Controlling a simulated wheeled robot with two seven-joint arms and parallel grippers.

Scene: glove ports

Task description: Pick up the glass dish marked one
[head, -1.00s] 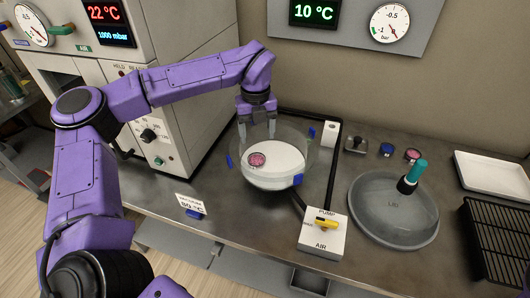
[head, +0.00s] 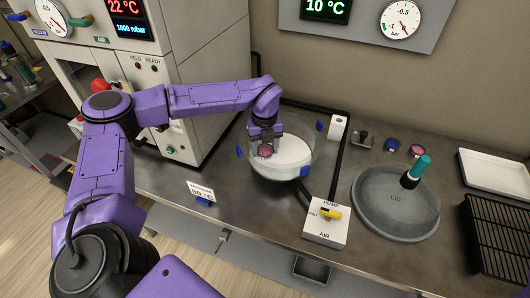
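A small round glass dish with pink contents (head: 265,151) sits on the white plate (head: 291,150) inside the clear round bowl of the vessel (head: 312,158). Its marking is too small to read. My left gripper (head: 265,146) reaches down into the bowl from above, with its fingers apart on either side of the dish. I see no clear contact between fingers and dish. My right gripper is not in view.
The vessel's lid (head: 397,205) with a teal-topped knob lies on the bench to the right. A pump/air valve box (head: 326,228) stands in front, and a temperature card (head: 201,190) front left. A white tray (head: 497,170) and black rack (head: 500,235) are far right.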

